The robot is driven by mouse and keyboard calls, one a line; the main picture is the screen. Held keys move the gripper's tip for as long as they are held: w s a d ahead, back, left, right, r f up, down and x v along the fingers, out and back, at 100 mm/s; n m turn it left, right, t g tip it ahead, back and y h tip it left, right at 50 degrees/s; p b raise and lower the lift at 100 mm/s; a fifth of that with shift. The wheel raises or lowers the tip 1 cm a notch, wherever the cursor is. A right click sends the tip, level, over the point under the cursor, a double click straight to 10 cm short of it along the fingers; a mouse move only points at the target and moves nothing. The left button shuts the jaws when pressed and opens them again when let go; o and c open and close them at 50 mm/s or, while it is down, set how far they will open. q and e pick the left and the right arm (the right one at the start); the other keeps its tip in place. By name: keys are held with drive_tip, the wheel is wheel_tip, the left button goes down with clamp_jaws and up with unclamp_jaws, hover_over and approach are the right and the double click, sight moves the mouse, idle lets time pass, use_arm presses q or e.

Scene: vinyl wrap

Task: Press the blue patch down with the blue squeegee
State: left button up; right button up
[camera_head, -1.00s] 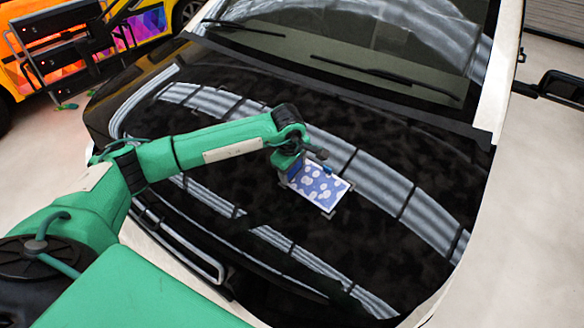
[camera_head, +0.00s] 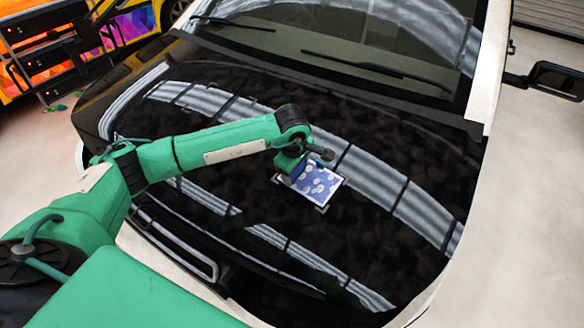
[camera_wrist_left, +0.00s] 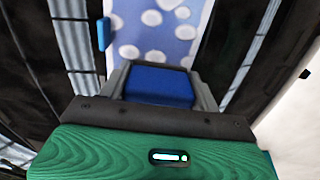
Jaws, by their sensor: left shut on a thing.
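The blue patch (camera_head: 322,187), printed with pale round spots, lies on the black car hood. It also shows at the top of the left wrist view (camera_wrist_left: 155,32). My left gripper (camera_head: 297,168) is over the patch's left part and hides some of it. It is shut on the blue squeegee (camera_wrist_left: 160,86), which sits between the fingers in the left wrist view. The squeegee's working edge is hidden, so I cannot tell whether it touches the patch. My right gripper is out of view.
A small blue piece (camera_wrist_left: 103,33) stands left of the patch in the wrist view. A black rack (camera_head: 45,50) stands far left.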

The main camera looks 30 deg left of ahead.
sight(324, 193)
use_arm(q)
drive_tip(key=shift+s+d+f, duration=0.1)
drive_tip(key=shift+d, duration=0.15)
drive_tip(key=shift+s+d+b, duration=0.2)
drive_tip(key=shift+d+b, duration=0.1)
drive_tip(key=shift+d, duration=0.75)
drive_tip(key=shift+s+d+f+b, duration=0.1)
drive_tip(key=shift+d+b, duration=0.05)
drive_tip(key=shift+d, duration=0.4)
drive_tip(key=shift+s+d+b, duration=0.1)
drive_tip(key=shift+d+b, duration=0.05)
drive_tip(key=shift+d, duration=0.4)
drive_tip(key=shift+d, duration=0.1)
drive_tip(key=shift+s+d+f+b, duration=0.1)
drive_tip(key=shift+d+b, duration=0.1)
drive_tip(key=shift+d, duration=0.3)
drive_tip(key=shift+s+d+b, duration=0.1)
drive_tip(key=shift+d+b, duration=0.05)
drive_tip(key=shift+d, duration=0.3)
drive_tip(key=shift+d, duration=0.1)
drive_tip(key=shift+s+d+f+b, duration=0.15)
drive_tip(key=shift+d+b, duration=0.25)
drive_tip(key=shift+d, duration=0.6)
drive_tip(key=shift+d, duration=0.1)
